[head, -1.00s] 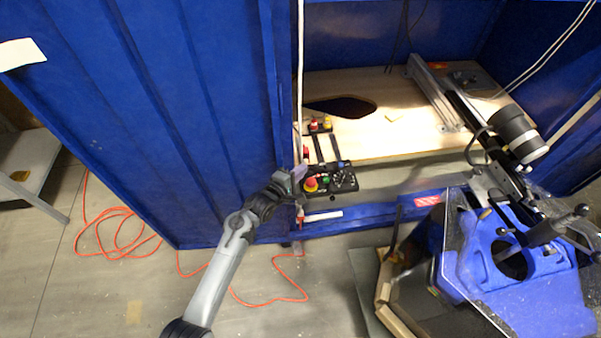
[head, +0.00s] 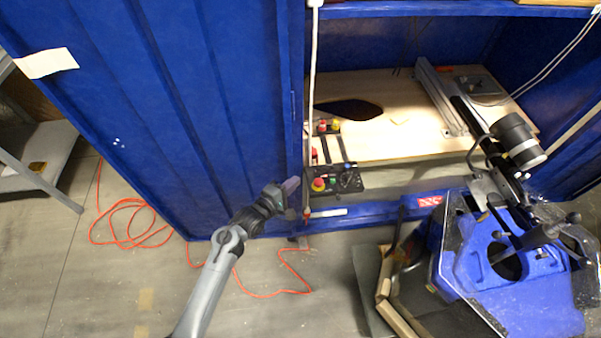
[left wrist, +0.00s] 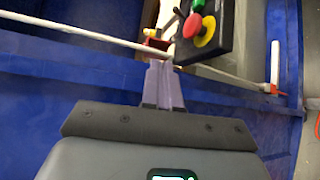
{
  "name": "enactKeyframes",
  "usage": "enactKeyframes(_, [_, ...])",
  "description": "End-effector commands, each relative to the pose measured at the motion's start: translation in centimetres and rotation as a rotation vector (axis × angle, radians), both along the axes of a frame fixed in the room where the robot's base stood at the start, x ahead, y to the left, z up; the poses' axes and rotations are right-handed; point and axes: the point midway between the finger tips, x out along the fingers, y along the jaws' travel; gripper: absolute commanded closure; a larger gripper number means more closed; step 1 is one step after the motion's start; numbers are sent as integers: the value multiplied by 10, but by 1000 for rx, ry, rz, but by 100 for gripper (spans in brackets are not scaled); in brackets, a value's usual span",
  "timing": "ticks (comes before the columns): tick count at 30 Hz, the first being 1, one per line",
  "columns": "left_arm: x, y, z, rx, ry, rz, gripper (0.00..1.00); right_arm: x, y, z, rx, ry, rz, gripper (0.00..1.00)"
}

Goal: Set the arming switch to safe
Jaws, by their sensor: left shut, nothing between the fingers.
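A black control box (head: 335,179) is mounted at the front left of the bench inside the blue cabinet. It carries a red mushroom button on a yellow collar (head: 318,185), a green button (head: 331,182) and a dark round dial or switch (head: 348,180). I cannot tell the setting of the arming switch. My left gripper (head: 291,186) is shut and empty, just left of the box and apart from it.
A white upright pole or cable (head: 312,90) runs between my left gripper and the box. A blue cabinet door (head: 200,110) stands at left. A blue machine (head: 520,270) fills the lower right. An orange cable (head: 130,225) lies on the floor.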

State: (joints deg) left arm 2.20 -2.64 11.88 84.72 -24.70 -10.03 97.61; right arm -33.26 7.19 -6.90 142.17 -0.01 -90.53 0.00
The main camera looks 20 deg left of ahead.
Motion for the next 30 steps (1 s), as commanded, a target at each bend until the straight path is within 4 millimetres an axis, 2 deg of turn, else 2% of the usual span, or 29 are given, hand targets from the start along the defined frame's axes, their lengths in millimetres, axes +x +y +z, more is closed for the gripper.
enactKeyframes(1, [-10, 3, 6, 1, 1, 1, 100, 0, 0, 5, 1, 1, -1, 63])
enactKeyframes(6, [-33, 9, 13, 2, 0, -1, 100, 0, 1, 11, 3, 0, -2, 63])
enactKeyframes(12, [-48, 14, 18, 1, -1, 1, 100, 0, 2, 14, 7, 1, -6, 63])
enactKeyframes(26, [-51, 15, 19, 3, -2, 0, 100, 0, 2, 14, 8, 1, -7, 63])
enactKeyframes(28, [-50, 16, 22, 9, -17, 2, 100, 0, 2, 14, 7, 1, -6, 63])
enactKeyframes(30, [-47, 19, 35, 20, -56, 13, 100, 0, 1, 14, 5, 2, -5, 63])
